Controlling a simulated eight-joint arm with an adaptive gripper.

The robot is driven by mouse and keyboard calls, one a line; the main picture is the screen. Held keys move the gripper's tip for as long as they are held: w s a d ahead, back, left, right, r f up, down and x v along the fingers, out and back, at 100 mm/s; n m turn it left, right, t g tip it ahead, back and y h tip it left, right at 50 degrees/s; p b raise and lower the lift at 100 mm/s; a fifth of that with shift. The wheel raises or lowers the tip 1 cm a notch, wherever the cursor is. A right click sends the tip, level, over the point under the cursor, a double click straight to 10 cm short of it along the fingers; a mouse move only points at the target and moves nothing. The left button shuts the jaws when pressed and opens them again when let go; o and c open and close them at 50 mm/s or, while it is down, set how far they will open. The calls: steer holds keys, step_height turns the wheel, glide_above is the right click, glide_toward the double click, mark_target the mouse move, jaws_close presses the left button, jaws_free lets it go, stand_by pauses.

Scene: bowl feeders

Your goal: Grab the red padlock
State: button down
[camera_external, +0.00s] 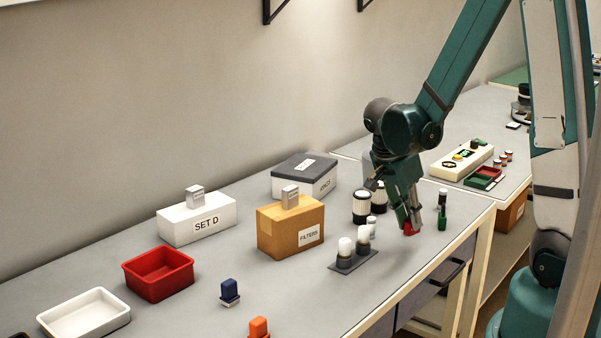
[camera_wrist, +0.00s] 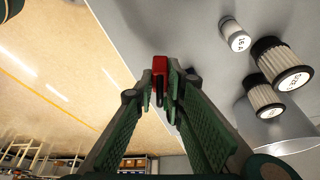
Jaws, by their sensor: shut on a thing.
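The red padlock (camera_external: 409,229) is at the tips of my gripper (camera_external: 412,222), low over the grey table near its front right edge. In the wrist view the padlock (camera_wrist: 160,68) shows as a red block with a dark lower part, between the fingertips of my gripper (camera_wrist: 164,88). The fingers are shut on it. In the external view the fingers hide most of it, and I cannot tell whether it still touches the table.
Black-and-white filters (camera_external: 361,207) and a grey base with white-topped parts (camera_external: 354,262) stand to the left. A cardboard FILTERS box (camera_external: 283,243) is farther left. The table's front edge is close.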

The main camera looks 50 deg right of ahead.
steer(key=shift+r+p, duration=0.45)
steer(key=shift+r, duration=2.55)
steer(key=shift+w, duration=0.1)
